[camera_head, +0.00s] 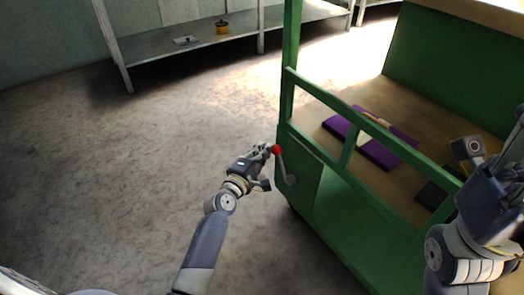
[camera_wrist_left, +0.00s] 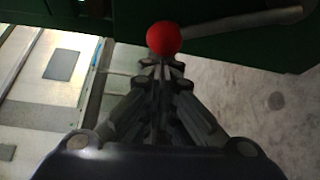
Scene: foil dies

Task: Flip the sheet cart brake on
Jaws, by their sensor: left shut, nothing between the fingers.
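The brake is a grey lever (camera_head: 286,170) with a red ball knob (camera_head: 277,150) on the end panel of the green cart (camera_head: 360,225). In the head view the knob is at the lever's upper end. My left gripper (camera_head: 264,150) is shut and empty, with its fingertips just left of the knob. In the left wrist view the red knob (camera_wrist_left: 164,38) sits right beyond the closed fingertips (camera_wrist_left: 162,68), and the lever (camera_wrist_left: 240,22) runs off to the right. I cannot tell whether the fingertips touch the knob. My right gripper is partly in view at the right edge, over the cart; its fingers are unclear.
Purple items (camera_head: 376,152) and a dark item lie on the cart's tan bed (camera_head: 312,125), behind its green rails. A grey shelf (camera_head: 160,52) by the back wall holds a yellow pot (camera_head: 222,27). The floor (camera_head: 130,170) left of the cart is clear.

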